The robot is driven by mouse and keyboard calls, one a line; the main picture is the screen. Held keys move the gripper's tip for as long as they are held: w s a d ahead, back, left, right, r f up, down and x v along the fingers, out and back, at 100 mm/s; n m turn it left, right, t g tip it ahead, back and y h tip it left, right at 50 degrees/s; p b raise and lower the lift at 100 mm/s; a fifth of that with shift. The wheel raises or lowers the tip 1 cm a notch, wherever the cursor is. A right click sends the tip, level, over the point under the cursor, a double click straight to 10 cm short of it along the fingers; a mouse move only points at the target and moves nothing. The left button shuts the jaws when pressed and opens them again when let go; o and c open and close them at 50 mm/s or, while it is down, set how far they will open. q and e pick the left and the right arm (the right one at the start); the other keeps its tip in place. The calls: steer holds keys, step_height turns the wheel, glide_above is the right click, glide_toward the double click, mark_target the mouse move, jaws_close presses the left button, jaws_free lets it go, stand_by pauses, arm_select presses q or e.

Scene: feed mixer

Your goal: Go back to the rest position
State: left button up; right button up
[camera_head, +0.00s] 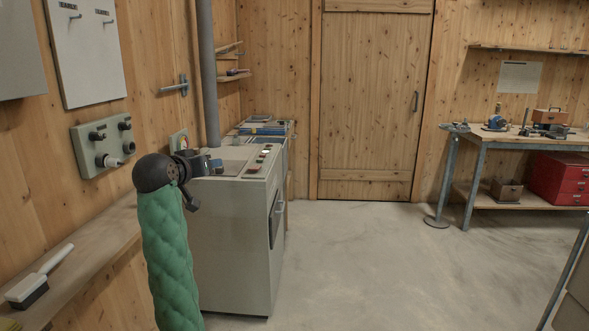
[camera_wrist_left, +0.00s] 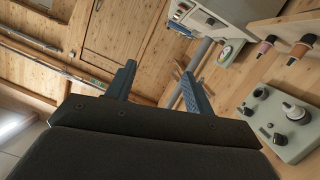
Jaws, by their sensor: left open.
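My left arm, in a green quilted sleeve, rises from the bottom left of the head view to a black wrist. My left gripper (camera_head: 214,165) points away to the right, at about the height of the grey cabinet's top and in front of it in the picture. In the left wrist view, its two blue-grey fingers (camera_wrist_left: 158,82) stand apart with nothing between them. My right gripper is in neither view.
A grey panel with black knobs (camera_head: 103,143) is on the left wall, near my left wrist. A wooden shelf (camera_head: 95,248) with a brush (camera_head: 38,278) runs below. The grey cabinet (camera_head: 232,240) stands ahead. Open concrete floor (camera_head: 370,260) lies to the right.

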arm_select(q)
steer(key=s+d+f+m+g+y+p, duration=0.1)
steer(key=s+d+f+g+p, duration=0.3)
steer(key=s+f, duration=1.6)
steer(key=s+d+f+m+g+p, duration=0.15)
steer(key=s+d+f+g, duration=0.4)
steer(key=s+f, duration=1.4)
steer(key=s+f+g, duration=0.3)
steer(key=s+f, duration=0.6)
steer(key=s, duration=0.4)
steer(key=shift+s+f+p, duration=0.25)
steer(key=shift+p, duration=0.1)
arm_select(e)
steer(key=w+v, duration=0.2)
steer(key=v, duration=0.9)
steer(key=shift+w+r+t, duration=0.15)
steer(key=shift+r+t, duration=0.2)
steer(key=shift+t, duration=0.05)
